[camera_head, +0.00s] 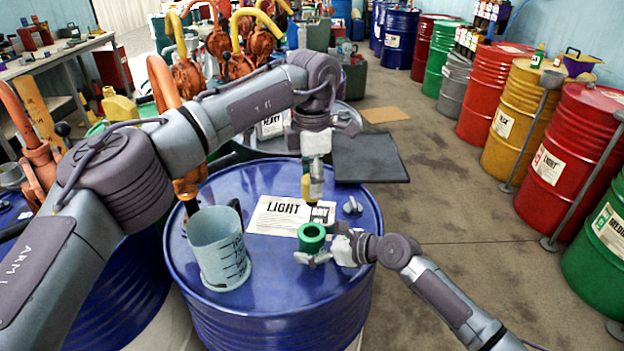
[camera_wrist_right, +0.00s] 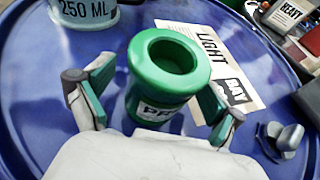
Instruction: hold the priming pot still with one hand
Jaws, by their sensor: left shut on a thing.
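The green priming pot (camera_head: 312,237), round with a wide rim and a dark opening, stands upright on the blue drum top (camera_head: 290,275). It also shows in the right wrist view (camera_wrist_right: 160,82), a pale label on its front. My right gripper (camera_head: 318,258) is low at the pot, its fingers spread on either side. In the right wrist view the right gripper (camera_wrist_right: 150,105) has a clear gap at its left finger; the right finger is close to the pot. My left gripper (camera_head: 315,170) is above and behind the pot, shut on a small yellow-and-dark bottle (camera_head: 306,188).
A grey measuring jug (camera_head: 218,250) stands left on the drum. Paper cards (camera_head: 280,215) lie behind the pot, and a grey bung (camera_head: 352,206) sits to the right. Coloured drums (camera_head: 573,145) line the right side. The aisle floor (camera_head: 440,190) is clear.

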